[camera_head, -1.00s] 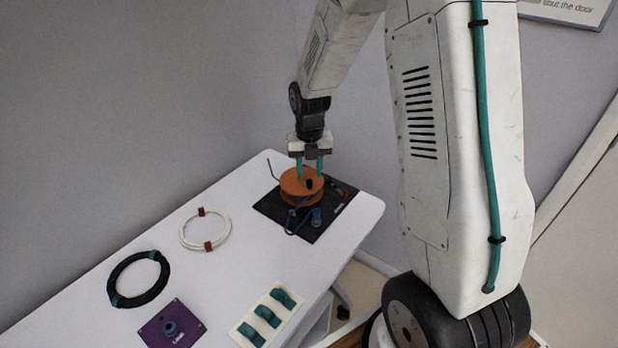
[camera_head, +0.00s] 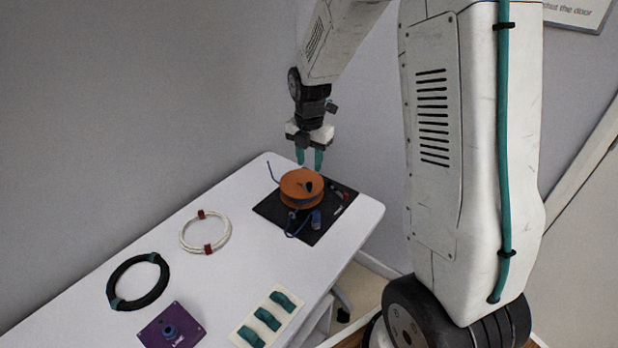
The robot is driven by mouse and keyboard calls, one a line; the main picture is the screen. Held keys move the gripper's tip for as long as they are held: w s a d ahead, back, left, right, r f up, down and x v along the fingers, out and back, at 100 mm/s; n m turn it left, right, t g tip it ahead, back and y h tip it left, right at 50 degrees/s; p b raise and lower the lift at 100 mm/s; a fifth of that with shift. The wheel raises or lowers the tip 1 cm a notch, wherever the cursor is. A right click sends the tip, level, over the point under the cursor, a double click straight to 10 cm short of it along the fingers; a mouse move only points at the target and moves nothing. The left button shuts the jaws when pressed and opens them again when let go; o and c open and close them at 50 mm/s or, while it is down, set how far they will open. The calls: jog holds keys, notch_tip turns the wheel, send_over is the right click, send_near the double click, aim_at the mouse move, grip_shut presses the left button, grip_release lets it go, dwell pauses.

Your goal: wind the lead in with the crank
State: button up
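An orange reel (camera_head: 301,187) stands on a black base plate (camera_head: 270,209) at the far end of the white table. A small dark knob (camera_head: 308,186) shows on top of the reel; it may be the crank's handle. A blue lead (camera_head: 291,229) loops out in front of the reel and meets a blue-grey plug-like piece (camera_head: 316,220) on the plate. My gripper (camera_head: 310,163) hangs just above the reel, its two green fingers pointing down and apart. Nothing shows between them, and they seem clear of the reel.
On the white table (camera_head: 235,268) lie a white coil with red ties (camera_head: 183,240), a black coil with green ties (camera_head: 112,284), a purple block (camera_head: 183,312) and a pale strip with green clips (camera_head: 284,300). A wall runs behind.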

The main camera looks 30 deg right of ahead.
aim_at(309, 182)
jog(key=m, duration=0.5)
jog(key=shift+m, duration=0.3)
jog(key=m, duration=1.1)
jog(key=shift+r, duration=0.1)
jog(key=m, duration=1.1)
jog(key=shift+m, duration=0.3)
jog(key=shift+f, duration=3.95)
grip_shut()
